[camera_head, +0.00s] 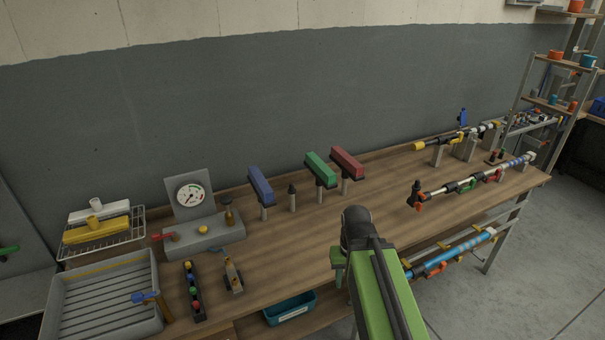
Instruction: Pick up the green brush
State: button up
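The green brush (320,170) has a green block-shaped head with a dark underside and a pale short stem. It stands upright on the workbench (312,245) near the wall, between a blue brush (261,186) and a red brush (347,163). The red brush is very close on its right. My green and black arm rises from the bottom of the picture, in front of the brushes, to a dark rounded joint. Nothing covers the green brush's head.
A dark pointed post (292,197) stands between the blue and green brushes. A gauge stand (189,196), a grey tray (104,296) and a wire rack (103,238) are at left. Long hose wands (475,182) lie at right. The bench centre is mostly bare.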

aim_at(324, 175)
jog(key=u, duration=0.05)
jog(key=i, duration=1)
